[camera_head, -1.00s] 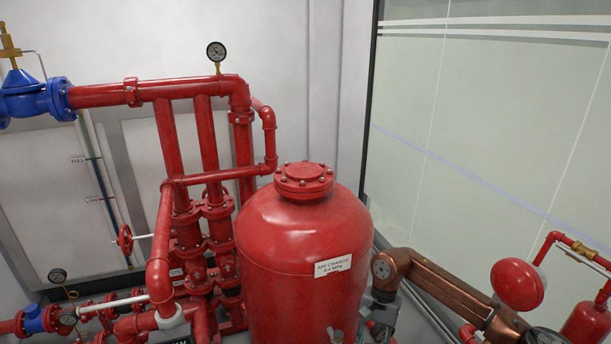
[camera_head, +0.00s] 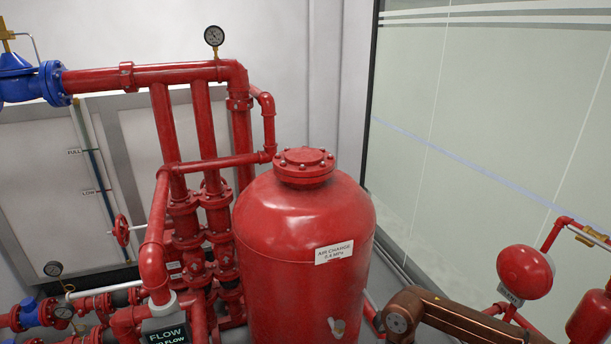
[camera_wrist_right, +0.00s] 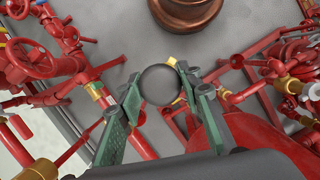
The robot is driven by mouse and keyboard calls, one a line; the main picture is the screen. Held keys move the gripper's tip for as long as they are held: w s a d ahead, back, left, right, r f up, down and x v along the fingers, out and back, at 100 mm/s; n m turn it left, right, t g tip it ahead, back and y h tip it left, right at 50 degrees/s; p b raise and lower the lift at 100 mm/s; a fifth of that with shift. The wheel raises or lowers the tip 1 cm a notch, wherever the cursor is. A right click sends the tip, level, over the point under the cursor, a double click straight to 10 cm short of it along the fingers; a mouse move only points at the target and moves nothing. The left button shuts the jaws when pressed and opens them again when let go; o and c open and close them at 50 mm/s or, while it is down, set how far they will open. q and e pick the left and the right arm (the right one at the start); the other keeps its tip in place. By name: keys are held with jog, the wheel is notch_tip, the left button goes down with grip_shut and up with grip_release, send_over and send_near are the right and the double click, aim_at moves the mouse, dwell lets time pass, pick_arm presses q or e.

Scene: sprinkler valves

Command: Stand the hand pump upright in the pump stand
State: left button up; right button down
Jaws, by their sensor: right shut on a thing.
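My right gripper (camera_wrist_right: 160,95) shows in the right wrist view with its green fingers on both sides of a dark grey, rounded thing (camera_wrist_right: 160,84). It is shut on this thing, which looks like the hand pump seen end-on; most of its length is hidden. A bit of yellow shows just beyond it. In the head view only part of my bronze right arm shows at the lower right, and the gripper is out of frame. My left gripper is in neither view. I cannot make out the pump stand in either view.
A large red tank (camera_head: 305,235) stands in the middle of the head view, with red pipework to its left. A "FLOW" sign (camera_head: 168,334) is at the bottom. A red alarm bell (camera_head: 525,272) is at right. Grey floor (camera_wrist_right: 110,30) shows between pipes and valve wheels in the wrist view.

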jog(key=shift+r+p, duration=0.75)
jog(key=shift+r, duration=1.75)
